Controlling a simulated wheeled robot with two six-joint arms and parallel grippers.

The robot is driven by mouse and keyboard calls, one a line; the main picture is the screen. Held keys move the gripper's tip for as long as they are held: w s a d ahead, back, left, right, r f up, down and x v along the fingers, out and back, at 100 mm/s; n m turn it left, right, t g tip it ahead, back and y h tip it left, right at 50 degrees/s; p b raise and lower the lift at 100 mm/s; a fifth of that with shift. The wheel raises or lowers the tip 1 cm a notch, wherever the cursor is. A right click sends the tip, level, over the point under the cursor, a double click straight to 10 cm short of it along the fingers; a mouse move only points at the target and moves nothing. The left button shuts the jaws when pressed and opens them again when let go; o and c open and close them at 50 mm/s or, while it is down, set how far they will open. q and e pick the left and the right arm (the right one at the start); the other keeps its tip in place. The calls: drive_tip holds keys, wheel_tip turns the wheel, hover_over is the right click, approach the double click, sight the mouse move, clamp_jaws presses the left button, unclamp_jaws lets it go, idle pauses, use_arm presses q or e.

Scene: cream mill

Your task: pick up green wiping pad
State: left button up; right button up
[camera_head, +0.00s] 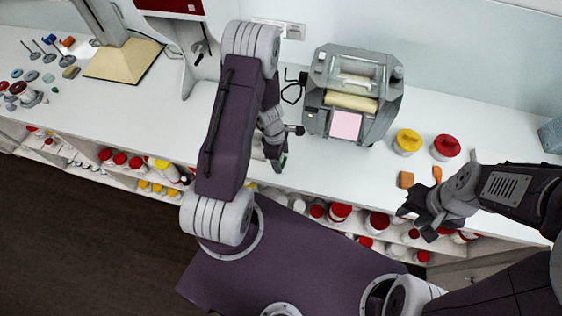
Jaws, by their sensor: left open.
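A small patch of green (284,160) shows at the tip of my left gripper (277,162), near the front edge of the white counter (330,180). It may be the green wiping pad, but the gripper and arm hide most of it and I cannot tell whether they touch. My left gripper is open and points down in front of the roller mill. My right gripper (415,224) is open and empty at the counter's front edge, below an orange block.
The roller mill (345,150) stands behind my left gripper. Shelves of jars run below the counter. Small tools and pads (71,72) lie far left.

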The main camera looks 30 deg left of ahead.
use_arm(q)
drive_tip(key=shift+w, duration=0.1)
drive_tip(key=shift+s+r, duration=0.1)
drive_tip(key=shift+s, duration=0.1)
drive_tip(key=c, duration=1.4)
drive_tip(key=shift+w, duration=0.1)
drive_tip(key=shift+r, duration=0.1)
wheel_tip(320, 180, up, 4)
drive_tip(key=shift+f+p, duration=0.2)
drive_tip(key=shift+p, duration=0.8)
drive_tip(key=s+d+r+p, duration=0.1)
drive_tip(key=s+d+r, duration=0.1)
drive_tip(key=d+r, duration=0.5)
drive_tip(key=d, duration=0.4)
drive_tip(key=shift+s+d, duration=0.15)
drive_tip(key=shift+d, duration=0.05)
drive_tip(key=shift+r, duration=0.1)
